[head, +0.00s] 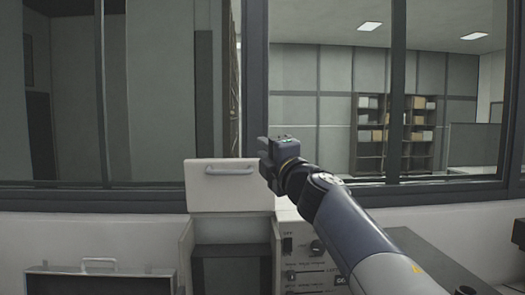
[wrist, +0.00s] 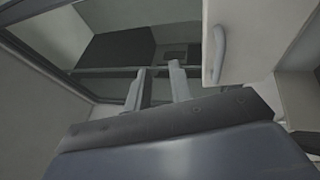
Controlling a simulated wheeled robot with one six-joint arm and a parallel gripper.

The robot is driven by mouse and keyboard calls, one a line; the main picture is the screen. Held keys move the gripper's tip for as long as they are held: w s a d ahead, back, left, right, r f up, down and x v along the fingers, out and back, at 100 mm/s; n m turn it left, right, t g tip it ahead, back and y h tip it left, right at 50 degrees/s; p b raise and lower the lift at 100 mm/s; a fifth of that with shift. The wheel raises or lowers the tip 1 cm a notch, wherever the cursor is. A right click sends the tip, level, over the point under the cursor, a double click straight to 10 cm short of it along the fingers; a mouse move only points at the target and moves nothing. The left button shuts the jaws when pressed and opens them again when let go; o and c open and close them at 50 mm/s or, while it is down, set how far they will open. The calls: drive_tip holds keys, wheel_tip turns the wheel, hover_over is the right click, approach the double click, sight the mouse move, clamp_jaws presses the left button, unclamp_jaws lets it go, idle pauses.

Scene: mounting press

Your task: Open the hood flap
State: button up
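The hood flap (head: 222,197) is a pale panel with a bar handle (head: 230,170). It stands raised and upright above the dark open front of the press housing (head: 183,243). My gripper (head: 264,148) is at the flap's upper right corner, in front of the window. In the wrist view the flap (wrist: 262,45) and its handle (wrist: 219,55) are to the right of my gripper (wrist: 158,78). The two fingers are apart with nothing between them, and they are clear of the handle. Whether the gripper touches the flap's edge cannot be told.
A control panel (head: 305,250) with knobs and switches is right of the opening, under my arm. A dark-framed window (head: 258,80) is behind. A dark surface (head: 440,262) lies at the right.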

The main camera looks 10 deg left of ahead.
drive_tip(key=shift+s+d+r+p, duration=0.75)
drive_tip(key=shift+s+r+p, duration=0.1)
drive_tip(key=shift+r, duration=0.2)
drive_tip(key=shift+c, duration=0.3)
